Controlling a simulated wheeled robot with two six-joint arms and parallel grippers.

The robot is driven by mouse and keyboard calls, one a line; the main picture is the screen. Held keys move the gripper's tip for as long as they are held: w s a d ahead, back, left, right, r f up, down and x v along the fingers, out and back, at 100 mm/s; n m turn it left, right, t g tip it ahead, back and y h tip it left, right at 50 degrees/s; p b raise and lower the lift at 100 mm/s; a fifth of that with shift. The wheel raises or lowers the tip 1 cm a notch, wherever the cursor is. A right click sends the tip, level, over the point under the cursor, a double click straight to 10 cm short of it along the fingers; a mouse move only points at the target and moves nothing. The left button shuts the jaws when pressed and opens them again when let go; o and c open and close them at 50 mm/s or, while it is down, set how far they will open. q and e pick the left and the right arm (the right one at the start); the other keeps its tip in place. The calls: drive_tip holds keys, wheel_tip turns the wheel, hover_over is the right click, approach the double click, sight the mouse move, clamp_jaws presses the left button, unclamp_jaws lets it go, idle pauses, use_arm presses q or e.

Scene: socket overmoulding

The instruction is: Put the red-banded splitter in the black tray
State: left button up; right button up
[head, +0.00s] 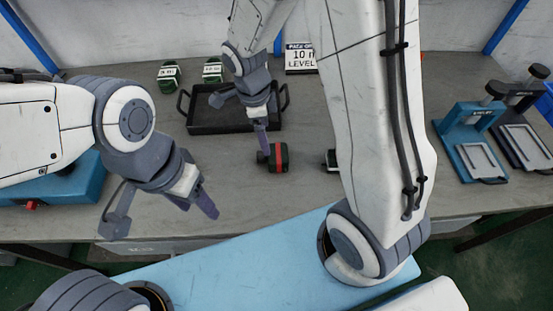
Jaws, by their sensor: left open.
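The red-banded splitter (281,157), a small black piece with a red band, lies on the grey table in front of the black tray. The black tray (206,129) has two side handles and stands behind it; its bare floor shows, and my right gripper partly covers it. My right gripper (241,119) hangs over the tray's front right part, its fingers apart, with one fingertip just behind or above the splitter; I cannot tell whether they touch. My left gripper (163,216) is open and empty over the table's front left edge.
A dark piece (331,160) with a light face is partly hidden behind my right arm. Two green labelled pieces (212,70) and a sign (300,58) stand behind the tray. Blue and black presses (470,145) are at right.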

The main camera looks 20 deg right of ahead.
hover_over(272, 153)
drive_tip(key=a, duration=0.1)
wheel_tip(272, 153, down, 5)
drive_tip(key=shift+r, duration=0.2)
drive_tip(key=shift+d+f, duration=0.15)
drive_tip(key=shift+f, duration=0.75)
drive_tip(key=shift+d+f, duration=0.2)
drive_tip(key=shift+f, duration=0.7)
drive_tip(key=shift+d+f, duration=0.15)
drive_tip(key=shift+f, duration=0.75)
drive_tip(key=shift+r, duration=0.1)
drive_tip(key=c, duration=1.3)
